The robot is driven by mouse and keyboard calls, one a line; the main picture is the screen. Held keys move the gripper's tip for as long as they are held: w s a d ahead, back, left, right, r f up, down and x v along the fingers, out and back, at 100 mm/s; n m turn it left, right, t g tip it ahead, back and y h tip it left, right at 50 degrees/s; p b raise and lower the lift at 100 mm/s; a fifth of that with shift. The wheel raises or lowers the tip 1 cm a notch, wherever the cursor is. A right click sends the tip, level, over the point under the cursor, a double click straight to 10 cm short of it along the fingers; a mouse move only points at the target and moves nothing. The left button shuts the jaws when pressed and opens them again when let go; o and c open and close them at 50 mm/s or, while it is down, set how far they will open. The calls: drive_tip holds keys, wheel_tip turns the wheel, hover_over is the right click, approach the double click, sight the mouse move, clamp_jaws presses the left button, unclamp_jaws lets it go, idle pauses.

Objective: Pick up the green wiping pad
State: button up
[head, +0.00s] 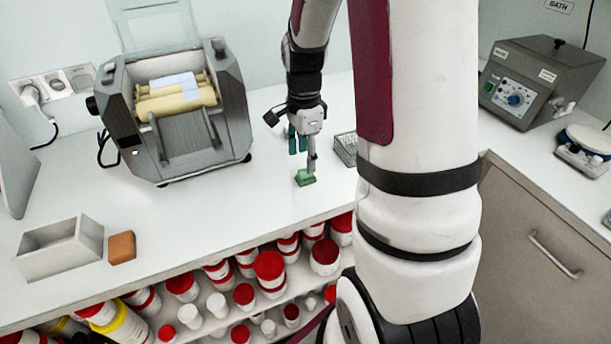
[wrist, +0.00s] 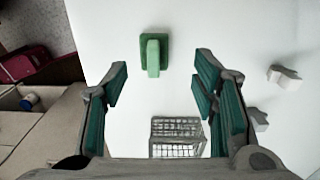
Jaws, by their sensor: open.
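The green wiping pad (head: 306,178) lies on the white counter near its front edge, just below my gripper in the head view. In the wrist view the pad (wrist: 176,44) is a green block with a raised grip on top, lying beyond the fingertips and roughly midway between them sideways. My gripper (head: 302,152) points down over the counter. In the wrist view my gripper (wrist: 158,88) is open, its two teal-lined fingers apart with nothing between them. I cannot tell the exact height of the fingertips above the pad.
A wire basket (head: 345,148) stands right of the pad. A roller mill (head: 178,115) is at the left, with a grey open box (head: 60,248) and a brown block (head: 122,247) in front. Red-lidded jars (head: 268,268) fill the shelf below. Small white objects (wrist: 284,76) lie nearby.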

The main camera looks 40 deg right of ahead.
sight(306, 175)
drive_tip(key=f, duration=0.2)
drive_tip(key=s+f, duration=0.1)
drive_tip(key=shift+f, duration=0.35)
drive_tip(key=shift+w+f, duration=0.1)
drive_tip(key=shift+f, duration=0.5)
drive_tip(key=shift+c, duration=0.5)
drive_tip(key=c, duration=1)
drive_tip(key=shift+o, duration=0.2)
drive_tip(key=shift+r, duration=0.15)
